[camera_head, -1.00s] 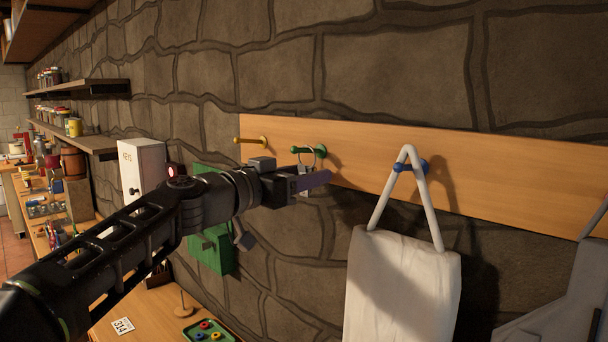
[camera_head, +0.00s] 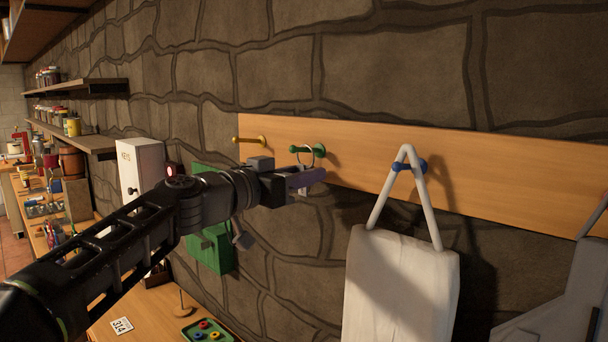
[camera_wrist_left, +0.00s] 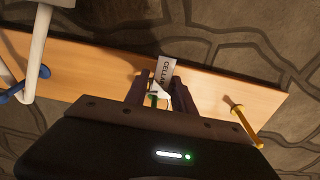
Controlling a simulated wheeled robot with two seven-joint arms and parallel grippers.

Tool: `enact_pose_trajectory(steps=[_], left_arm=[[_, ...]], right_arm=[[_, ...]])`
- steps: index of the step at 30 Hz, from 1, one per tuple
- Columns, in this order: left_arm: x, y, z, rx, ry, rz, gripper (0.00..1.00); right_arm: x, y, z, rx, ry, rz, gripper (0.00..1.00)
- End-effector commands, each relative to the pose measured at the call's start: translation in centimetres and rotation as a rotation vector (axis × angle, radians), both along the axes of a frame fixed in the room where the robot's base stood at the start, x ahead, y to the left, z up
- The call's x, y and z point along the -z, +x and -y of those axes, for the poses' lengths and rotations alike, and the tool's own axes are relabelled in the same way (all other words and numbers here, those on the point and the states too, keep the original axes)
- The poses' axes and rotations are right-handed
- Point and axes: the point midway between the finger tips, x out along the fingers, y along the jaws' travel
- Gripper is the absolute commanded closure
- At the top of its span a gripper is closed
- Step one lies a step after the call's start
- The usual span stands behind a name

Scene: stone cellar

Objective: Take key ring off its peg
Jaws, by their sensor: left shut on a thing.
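The key ring (camera_head: 310,148) is a thin metal loop at the green peg (camera_head: 320,151) on the wooden rail. It appears to be around the peg's stem, close to the knob end. My left gripper (camera_head: 306,180) is just below the peg, shut on the key ring's lower part. In the left wrist view a pale tag lettered "CELLAR" (camera_wrist_left: 166,70) shows between the fingers (camera_wrist_left: 156,92), with a bit of green behind it. The keys are mostly hidden by the fingers. My right gripper is not in view.
A yellow peg (camera_head: 249,140) is to the left on the rail (camera_head: 500,175). A white bag (camera_head: 405,280) hangs from a blue peg (camera_head: 408,166) to the right. A green box (camera_head: 212,250) and a white cabinet (camera_head: 134,172) are behind my arm.

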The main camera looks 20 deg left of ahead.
Motion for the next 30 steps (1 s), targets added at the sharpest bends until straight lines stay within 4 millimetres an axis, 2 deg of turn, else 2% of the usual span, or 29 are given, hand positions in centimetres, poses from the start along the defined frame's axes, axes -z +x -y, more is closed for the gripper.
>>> enact_pose_trajectory(steps=[16,30], left_arm=[[-1.2,-0.4,-0.1,0.0,0.001,0.001,0.99],[-1.2,-0.6,-0.2,-0.001,0.0,0.001,0.99]], right_arm=[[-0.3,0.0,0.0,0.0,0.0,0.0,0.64],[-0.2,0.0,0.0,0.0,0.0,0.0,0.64]])
